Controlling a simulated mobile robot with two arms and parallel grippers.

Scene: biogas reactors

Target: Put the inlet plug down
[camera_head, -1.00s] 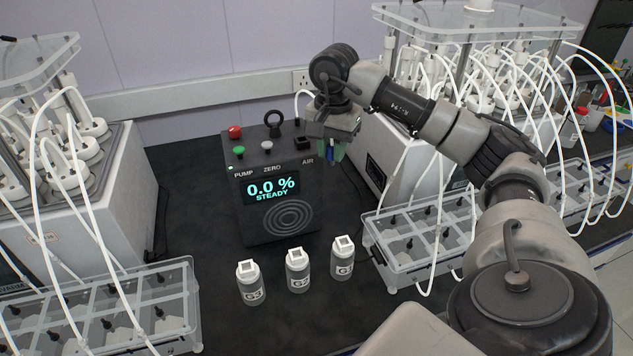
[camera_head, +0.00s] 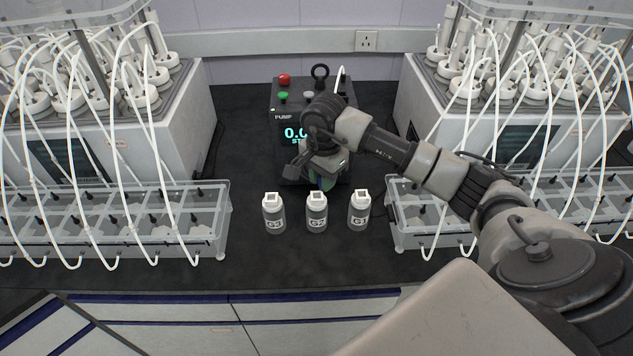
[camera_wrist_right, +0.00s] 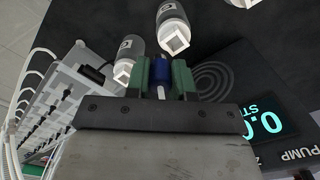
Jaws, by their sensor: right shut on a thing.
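My right gripper (camera_head: 327,182) hangs in front of the black analyser box (camera_head: 288,160), just behind the row of bottles. In the right wrist view its green fingers (camera_wrist_right: 161,78) are shut on the small blue inlet plug (camera_wrist_right: 160,70). A white tip of the plug shows between the fingers. In the head view the plug is hidden by the hand. The hand covers much of the analyser's display (camera_head: 291,133). My left gripper is not in view.
Bottles G3 (camera_head: 274,214), G2 (camera_head: 316,213) and G1 (camera_head: 358,212) stand upright in front of the analyser. Clear trays with tubes stand left (camera_head: 115,245) and right (camera_head: 440,241), before the reactor units. Black bench top between the bottles and front edge is clear.

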